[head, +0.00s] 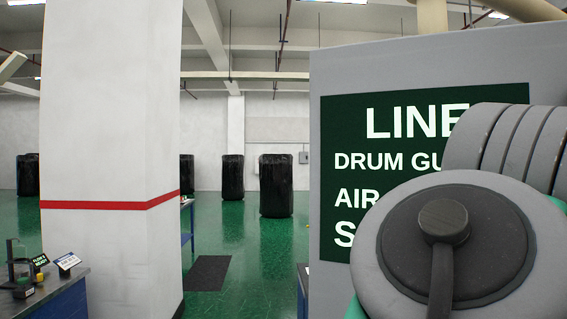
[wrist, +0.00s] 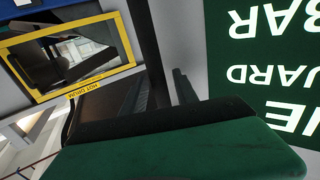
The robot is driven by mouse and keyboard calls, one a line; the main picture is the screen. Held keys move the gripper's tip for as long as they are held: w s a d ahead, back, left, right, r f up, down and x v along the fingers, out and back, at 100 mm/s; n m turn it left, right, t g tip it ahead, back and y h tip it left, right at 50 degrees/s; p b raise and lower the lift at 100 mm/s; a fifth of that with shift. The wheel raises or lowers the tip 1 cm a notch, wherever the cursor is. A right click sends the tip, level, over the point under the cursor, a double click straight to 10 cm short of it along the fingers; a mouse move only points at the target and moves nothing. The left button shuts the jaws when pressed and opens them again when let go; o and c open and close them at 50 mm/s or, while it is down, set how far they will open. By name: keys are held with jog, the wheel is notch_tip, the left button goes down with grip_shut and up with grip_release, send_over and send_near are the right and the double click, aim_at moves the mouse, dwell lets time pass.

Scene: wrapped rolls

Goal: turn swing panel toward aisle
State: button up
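A grey panel (head: 415,62) with a dark green sign (head: 350,115) stands at the right in the head view. The sign reads LINE and DRUM, partly hidden by my arm. It also shows upside down in the wrist view (wrist: 270,50). A yellow frame (wrist: 68,28) marked HOT DRUM is at the upper left there, around a dark opening. Which of these swings, I cannot tell. A dark upright bar (wrist: 146,35) runs down toward my gripper (wrist: 163,82). The dark fingers are apart, with the bar seemingly between them; contact is unclear.
A white pillar (head: 110,130) with a red stripe stands left of centre. Workbenches are at the lower left (head: 55,300) and behind the pillar. Black-wrapped rolls (head: 276,185) stand farther back. Green floor (head: 240,225) is open between pillar and panel, with a dark mat (head: 208,273).

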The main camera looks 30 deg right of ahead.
jog(key=shift+o, duration=0.3)
jog(key=shift+d+f, duration=0.1)
jog(key=a+p, duration=0.1)
jog(key=a, duration=0.7)
jog(key=shift+w, duration=0.15)
